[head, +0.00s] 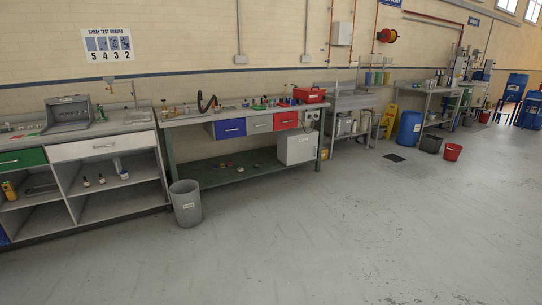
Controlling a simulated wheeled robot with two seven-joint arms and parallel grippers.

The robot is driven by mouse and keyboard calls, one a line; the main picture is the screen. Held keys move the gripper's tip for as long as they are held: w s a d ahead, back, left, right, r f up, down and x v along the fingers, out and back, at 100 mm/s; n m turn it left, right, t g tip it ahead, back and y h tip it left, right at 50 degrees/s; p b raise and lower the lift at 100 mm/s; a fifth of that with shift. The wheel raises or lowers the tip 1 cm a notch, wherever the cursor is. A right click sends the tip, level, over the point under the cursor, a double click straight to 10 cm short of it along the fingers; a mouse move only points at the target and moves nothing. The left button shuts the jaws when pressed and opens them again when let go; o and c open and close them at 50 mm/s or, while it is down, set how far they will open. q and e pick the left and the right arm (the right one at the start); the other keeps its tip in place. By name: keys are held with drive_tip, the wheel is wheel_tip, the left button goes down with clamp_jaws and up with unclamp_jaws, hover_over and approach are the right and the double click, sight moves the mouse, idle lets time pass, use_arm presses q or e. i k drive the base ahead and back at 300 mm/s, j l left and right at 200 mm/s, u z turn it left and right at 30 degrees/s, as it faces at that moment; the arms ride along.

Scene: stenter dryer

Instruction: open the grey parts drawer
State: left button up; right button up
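The grey parts drawer (259,124) hangs under the top of the long green-legged workbench (172,122), against the wall left of the picture's middle. It sits between a blue drawer (230,129) and a red drawer (286,120). Its front looks flush with theirs, so it appears shut. A small dark handle or label shows on its front, too small to tell which. Neither of my grippers is in the head view, and the drawer is some distance away across the floor.
A grey bin (187,207) stands on the floor before the bench's left end. A cabinet with a green drawer (22,158) and a cream drawer (101,146) is at left. A grey box (296,149) sits on the bench's lower shelf. The floor (330,230) in front is clear.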

sight(257, 124)
drive_tip(key=i+z, duration=0.1)
drive_tip(key=i, duration=2.65)
